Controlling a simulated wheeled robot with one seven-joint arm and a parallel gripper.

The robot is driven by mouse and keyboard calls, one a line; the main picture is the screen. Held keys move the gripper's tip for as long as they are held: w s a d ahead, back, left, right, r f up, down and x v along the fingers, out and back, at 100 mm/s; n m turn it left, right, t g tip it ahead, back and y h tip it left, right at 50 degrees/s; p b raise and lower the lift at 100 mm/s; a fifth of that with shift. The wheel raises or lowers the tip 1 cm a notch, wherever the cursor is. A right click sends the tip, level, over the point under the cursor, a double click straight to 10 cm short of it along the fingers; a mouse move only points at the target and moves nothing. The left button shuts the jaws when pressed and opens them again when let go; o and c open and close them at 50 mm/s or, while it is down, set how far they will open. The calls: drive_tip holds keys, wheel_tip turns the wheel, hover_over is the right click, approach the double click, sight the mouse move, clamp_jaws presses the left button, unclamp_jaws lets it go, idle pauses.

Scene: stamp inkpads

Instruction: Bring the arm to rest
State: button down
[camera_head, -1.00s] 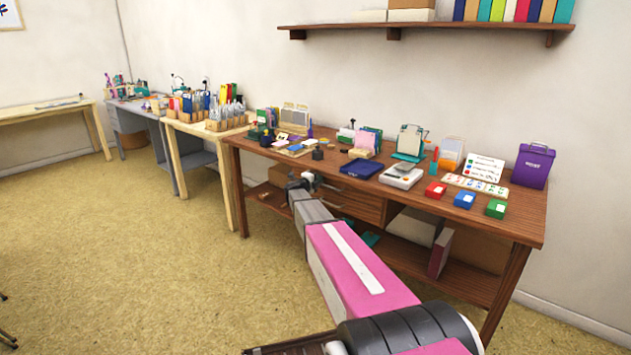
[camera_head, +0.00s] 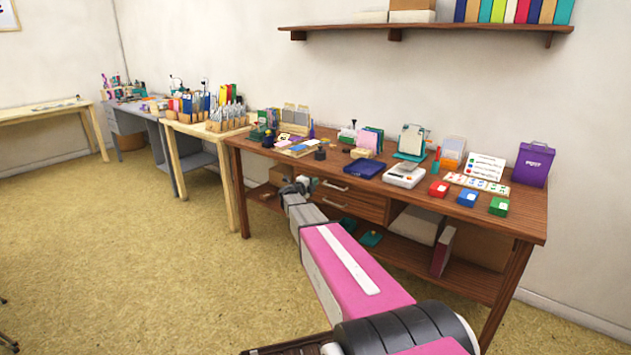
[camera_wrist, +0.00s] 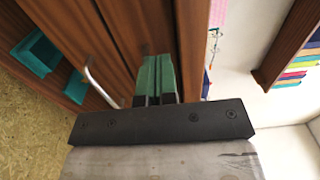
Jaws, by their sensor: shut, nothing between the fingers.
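My gripper (camera_head: 298,186) is in front of the wooden desk (camera_head: 420,213), a little below the front edge of its top, near the drawers. In the wrist view the two green fingers (camera_wrist: 157,68) are together, shut with nothing between them. The drawer fronts with a metal handle (camera_wrist: 98,85) lie just past the fingers. My arm stretches from the lower right of the head view out to the gripper. I cannot tell how close the fingertips are to the drawer front.
The desk top holds red (camera_head: 438,188), blue (camera_head: 467,198) and green (camera_head: 499,206) boxes, a white scale (camera_head: 404,175), a blue tray (camera_head: 363,168) and a purple bin (camera_head: 533,164). Teal items (camera_wrist: 40,52) lie on the lower shelf. The floor (camera_head: 130,250) to the left is open.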

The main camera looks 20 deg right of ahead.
drive_tip(key=s+a+f+n+t+y, duration=0.1)
drive_tip(key=s+a+n+t+y, duration=0.1)
drive_tip(key=s+a+n+y, duration=0.6)
drive_tip(key=s+a+f+n+t+y, duration=0.2)
drive_tip(key=s+a+n+t+y, duration=0.1)
drive_tip(key=a+n+y, duration=0.55)
drive_tip(key=s+a+f+n+g, duration=0.2)
drive_tip(key=s+f+n+g, duration=0.25)
drive_tip(key=s, duration=0.45)
drive_tip(key=s+a+f+n+g, duration=0.1)
drive_tip(key=s+f+n+g, duration=0.3)
drive_tip(key=s, duration=0.5)
drive_tip(key=s+d+n+g+h, duration=0.1)
drive_tip(key=s+d+n+g, duration=0.1)
drive_tip(key=s, duration=0.5)
drive_tip(key=s+d+f+n+g+h, duration=0.1)
drive_tip(key=s+d+g, duration=0.1)
drive_tip(key=s+g, duration=0.3)
drive_tip(key=shift+s+d+n, duration=0.15)
drive_tip(key=shift+s+n, duration=0.25)
drive_tip(key=shift+s, duration=0.65)
